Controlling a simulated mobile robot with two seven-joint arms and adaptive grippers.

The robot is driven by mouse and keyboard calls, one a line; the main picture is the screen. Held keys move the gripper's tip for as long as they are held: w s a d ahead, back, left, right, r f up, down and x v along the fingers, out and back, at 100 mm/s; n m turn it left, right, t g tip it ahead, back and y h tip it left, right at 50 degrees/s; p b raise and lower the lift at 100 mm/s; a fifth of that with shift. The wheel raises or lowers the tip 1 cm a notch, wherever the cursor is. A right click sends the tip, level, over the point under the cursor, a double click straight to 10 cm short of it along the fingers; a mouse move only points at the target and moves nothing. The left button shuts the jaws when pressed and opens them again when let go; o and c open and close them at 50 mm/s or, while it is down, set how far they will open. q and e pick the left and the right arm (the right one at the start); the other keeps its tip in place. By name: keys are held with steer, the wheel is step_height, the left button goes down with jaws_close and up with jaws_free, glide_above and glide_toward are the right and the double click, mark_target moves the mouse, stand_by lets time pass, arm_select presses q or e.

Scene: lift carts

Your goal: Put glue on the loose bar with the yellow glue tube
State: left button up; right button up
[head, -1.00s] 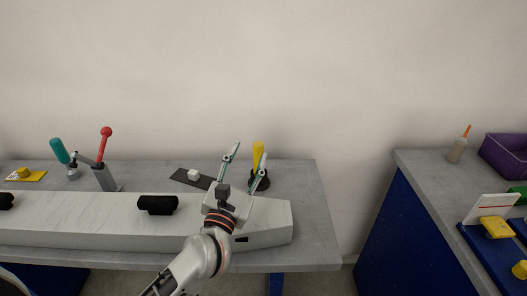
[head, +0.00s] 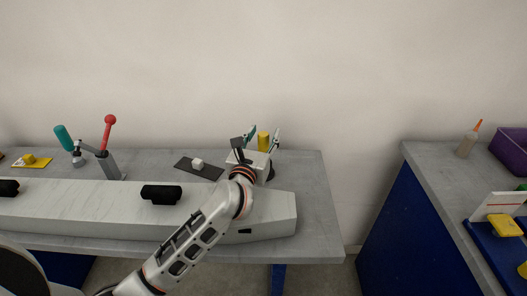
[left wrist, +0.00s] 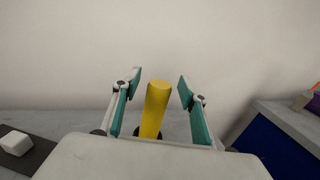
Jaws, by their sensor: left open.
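The yellow glue tube (head: 263,141) stands upright in a dark round holder at the back right of the grey table. My left gripper (head: 263,136) is open, with its fingers on either side of the tube. In the left wrist view the tube (left wrist: 155,108) stands between the two open fingers (left wrist: 158,88), with a gap on both sides. The holder (head: 271,172) is mostly hidden behind my gripper. A small white block (head: 197,162) sits on a dark flat strip (head: 183,164) left of the gripper; I cannot tell which thing is the loose bar. My right gripper is not in view.
A long pale beam (head: 90,212) with black grips (head: 161,194) lies along the table front. A red-knobbed lever clamp (head: 108,150) and a teal-handled tool (head: 63,138) stand at left. Across a gap, the right bench (head: 425,165) holds a bottle with an orange tip (head: 468,143).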

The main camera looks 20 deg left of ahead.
arm_select(q)
jaws_close()
steer(key=shift+r, duration=0.15)
step_height(320, 180, up, 20)
steer(key=p, duration=0.3)
stand_by(0.4)
